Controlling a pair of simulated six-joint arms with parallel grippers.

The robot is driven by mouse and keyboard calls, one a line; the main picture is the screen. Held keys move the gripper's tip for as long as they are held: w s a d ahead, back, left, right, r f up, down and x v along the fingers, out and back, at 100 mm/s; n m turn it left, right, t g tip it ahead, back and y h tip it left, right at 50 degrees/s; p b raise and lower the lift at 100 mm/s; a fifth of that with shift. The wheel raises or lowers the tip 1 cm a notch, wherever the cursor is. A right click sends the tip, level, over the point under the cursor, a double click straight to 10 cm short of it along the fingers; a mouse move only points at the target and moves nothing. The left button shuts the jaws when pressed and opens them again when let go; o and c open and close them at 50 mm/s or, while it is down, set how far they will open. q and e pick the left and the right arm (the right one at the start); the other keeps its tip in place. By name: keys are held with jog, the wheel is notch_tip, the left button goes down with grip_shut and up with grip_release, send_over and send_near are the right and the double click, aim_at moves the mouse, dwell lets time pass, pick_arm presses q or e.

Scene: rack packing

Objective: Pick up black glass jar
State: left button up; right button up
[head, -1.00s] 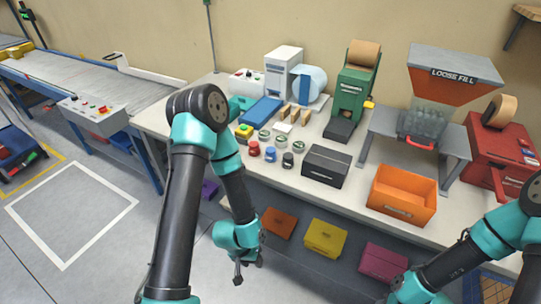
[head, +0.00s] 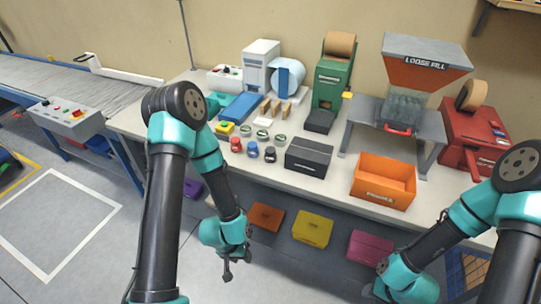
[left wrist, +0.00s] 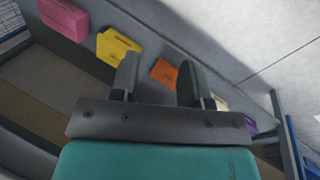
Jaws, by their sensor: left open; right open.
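The black glass jar (head: 270,154) stands upright on the bench, at the right end of a short row. A blue jar (head: 253,149) and a red jar (head: 236,145) stand to its left, and the black box (head: 308,157) is just to its right. My left gripper (head: 227,274) hangs in front of the bench, below the level of its top and well away from the jar. It is open and empty; its two fingers also show in the left wrist view (left wrist: 158,82), apart. My right gripper is at the lower right, its fingers hidden or outside the head view.
Several glass lids lie behind the jars. An orange bin (head: 383,184) stands to the right. Orange, yellow (head: 312,229) and pink boxes lie on the lower shelf. The loose fill hopper (head: 425,62) and green dispenser (head: 331,80) stand behind.

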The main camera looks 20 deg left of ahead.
dwell(0.4)
pick_arm(q)
jog(key=o, duration=0.7)
jog(key=shift+c, duration=0.2)
jog(key=shift+w, duration=0.1)
